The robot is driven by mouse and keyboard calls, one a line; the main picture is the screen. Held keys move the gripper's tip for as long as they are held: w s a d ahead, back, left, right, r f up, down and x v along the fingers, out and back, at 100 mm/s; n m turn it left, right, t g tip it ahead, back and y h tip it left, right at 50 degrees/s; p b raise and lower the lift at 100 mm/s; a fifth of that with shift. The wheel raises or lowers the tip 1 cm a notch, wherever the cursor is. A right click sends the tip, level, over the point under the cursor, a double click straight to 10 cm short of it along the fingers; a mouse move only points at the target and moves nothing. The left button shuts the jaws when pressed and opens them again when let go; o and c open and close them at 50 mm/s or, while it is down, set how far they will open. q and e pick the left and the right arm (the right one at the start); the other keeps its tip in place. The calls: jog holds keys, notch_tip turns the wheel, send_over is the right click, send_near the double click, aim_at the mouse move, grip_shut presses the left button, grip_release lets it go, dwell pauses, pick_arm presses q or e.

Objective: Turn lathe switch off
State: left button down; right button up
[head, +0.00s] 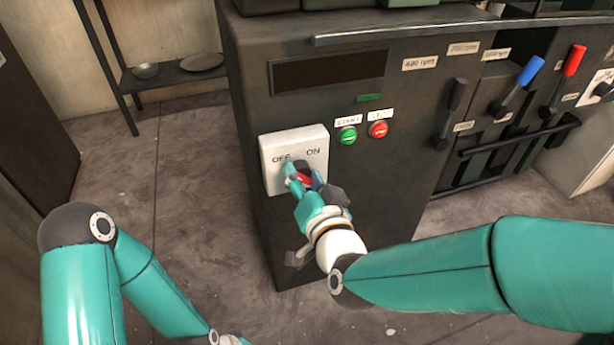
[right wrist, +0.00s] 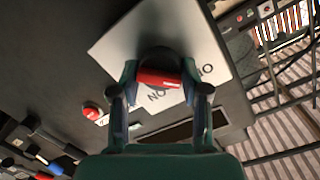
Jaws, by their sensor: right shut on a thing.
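The lathe switch is a white plate (head: 300,140) marked OFF on the left and ON on the right, on the front of a dark machine cabinet. Its red knob (head: 304,179) is below the lettering and partly hidden by my right gripper (head: 303,177). In the right wrist view the red knob (right wrist: 158,79) sits between the two fingers of my right gripper (right wrist: 160,75), which is shut on it. I cannot tell clearly which label the knob points to. My left arm enters at the lower left of the head view; its gripper is out of the picture.
A green START button (head: 347,136) and a red STOP button (head: 379,129) are right of the plate. Black (head: 453,101), blue (head: 523,80) and red (head: 570,68) levers stand farther right. A metal shelf (head: 172,74) is at the back left. Floor left of the cabinet is clear.

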aim_at(302, 176)
jog(key=shift+a, duration=0.15)
jog(key=o, duration=1.1)
jog(key=shift+f, duration=0.1)
jog(key=shift+r, duration=0.5)
notch_tip(302, 176, up, 9)
jog(key=shift+f, duration=0.1)
